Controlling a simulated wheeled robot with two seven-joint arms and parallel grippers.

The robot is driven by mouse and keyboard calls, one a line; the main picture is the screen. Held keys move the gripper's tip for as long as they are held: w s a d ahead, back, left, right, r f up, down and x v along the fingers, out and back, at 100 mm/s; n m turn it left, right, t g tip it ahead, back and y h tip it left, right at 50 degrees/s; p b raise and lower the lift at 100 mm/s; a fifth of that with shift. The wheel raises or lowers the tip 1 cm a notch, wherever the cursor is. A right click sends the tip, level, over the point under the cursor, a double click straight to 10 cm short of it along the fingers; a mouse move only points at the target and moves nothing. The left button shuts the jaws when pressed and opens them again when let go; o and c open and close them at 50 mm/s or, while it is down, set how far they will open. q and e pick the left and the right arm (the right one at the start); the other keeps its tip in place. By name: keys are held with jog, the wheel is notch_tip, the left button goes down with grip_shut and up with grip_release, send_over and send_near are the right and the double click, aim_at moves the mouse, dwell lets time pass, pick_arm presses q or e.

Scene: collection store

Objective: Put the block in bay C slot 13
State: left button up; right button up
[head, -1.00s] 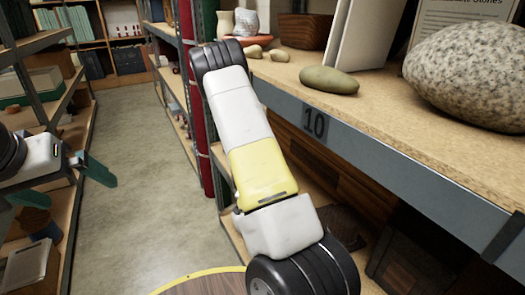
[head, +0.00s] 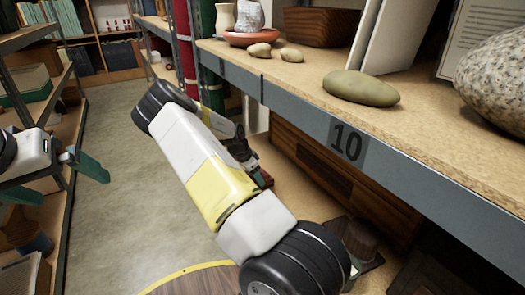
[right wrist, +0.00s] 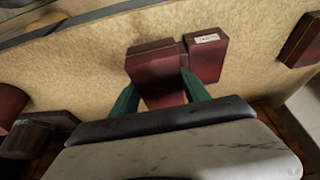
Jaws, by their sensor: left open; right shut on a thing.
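In the right wrist view, my right gripper (right wrist: 160,98) is shut on a dark red block (right wrist: 154,68), its green fingers on either side of it. A second dark red block (right wrist: 205,55) with a white label stands just right of the held one; I cannot tell whether they touch. In the head view, my right gripper (head: 258,178) is low under the upper shelf, partly hidden by my own arm, and the held block is barely visible there. My left gripper (head: 70,182) is open and empty at the left. No bay C or slot 13 mark is readable.
The upper shelf edge carries a "10" label (head: 347,143). A green-grey stone (head: 361,88) and a large speckled rock (head: 495,80) lie on that shelf. In the wrist view, another red block (right wrist: 302,40) sits at the right and a dark one (right wrist: 40,132) at the left.

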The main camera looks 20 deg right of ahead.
jog(key=shift+w+r, duration=0.1)
jog(key=shift+w, duration=0.35)
jog(key=shift+d, duration=0.2)
send_over(294, 195)
jog(key=a, duration=0.2)
jog(key=shift+d+f, duration=0.1)
jog(key=shift+f, duration=0.55)
jog(key=shift+s+d+f, duration=0.1)
jog(key=shift+d+f, duration=0.1)
jog(key=shift+f, duration=1.6)
jog(key=o, duration=1.7)
jog(key=shift+f, duration=0.1)
jog(key=shift+c, duration=0.2)
jog(key=v, duration=0.7)
jog(key=shift+r, duration=0.4)
